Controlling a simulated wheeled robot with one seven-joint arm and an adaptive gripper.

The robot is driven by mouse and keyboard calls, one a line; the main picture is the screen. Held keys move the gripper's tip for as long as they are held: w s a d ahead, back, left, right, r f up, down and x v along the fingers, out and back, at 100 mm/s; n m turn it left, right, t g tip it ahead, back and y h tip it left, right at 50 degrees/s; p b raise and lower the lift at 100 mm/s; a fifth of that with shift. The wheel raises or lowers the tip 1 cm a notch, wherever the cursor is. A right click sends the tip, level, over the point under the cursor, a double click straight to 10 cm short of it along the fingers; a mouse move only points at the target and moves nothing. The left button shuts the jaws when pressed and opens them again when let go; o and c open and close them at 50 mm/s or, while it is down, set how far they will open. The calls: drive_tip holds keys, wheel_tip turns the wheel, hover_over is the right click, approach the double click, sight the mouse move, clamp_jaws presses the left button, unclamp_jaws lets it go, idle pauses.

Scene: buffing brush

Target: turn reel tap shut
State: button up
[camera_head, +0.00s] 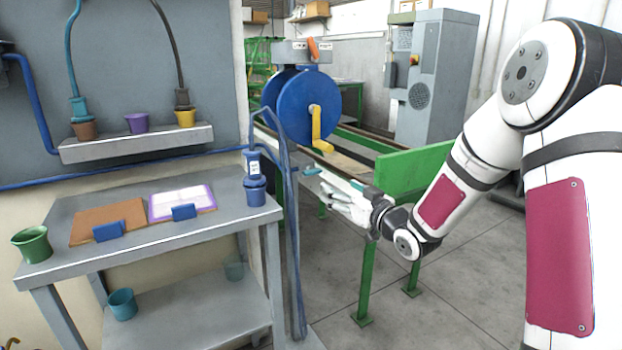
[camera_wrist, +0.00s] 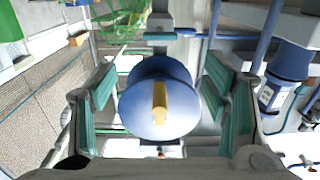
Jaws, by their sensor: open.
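The blue reel (camera_head: 290,100) stands behind the workbench, with a yellow crank (camera_head: 317,128) on its front. An orange lever (camera_head: 313,47) sits on the grey housing (camera_head: 290,52) above the reel; it looks like the tap, but I cannot be sure. My gripper (camera_head: 332,184) is open and empty, below and in front of the reel, apart from it and from the lever. In the wrist view the reel (camera_wrist: 135,98) and crank (camera_wrist: 160,102) show between my spread teal-padded fingers (camera_wrist: 160,88). The orange lever is not clear there.
The grey workbench (camera_head: 235,222) at left holds a green cup (camera_head: 32,245), boards and a blue bottle (camera_head: 254,185). Blue pipes (camera_head: 291,240) rise beside my gripper. A green panel (camera_head: 415,170) and grey cabinet (camera_head: 437,80) stand right of the reel.

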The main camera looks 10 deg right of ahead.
sight(315, 172)
drive_tip(key=b+x, duration=0.2)
drive_tip(key=x, duration=1.1)
drive_tip(key=shift+w, duration=0.1)
drive_tip(key=c, duration=1.2)
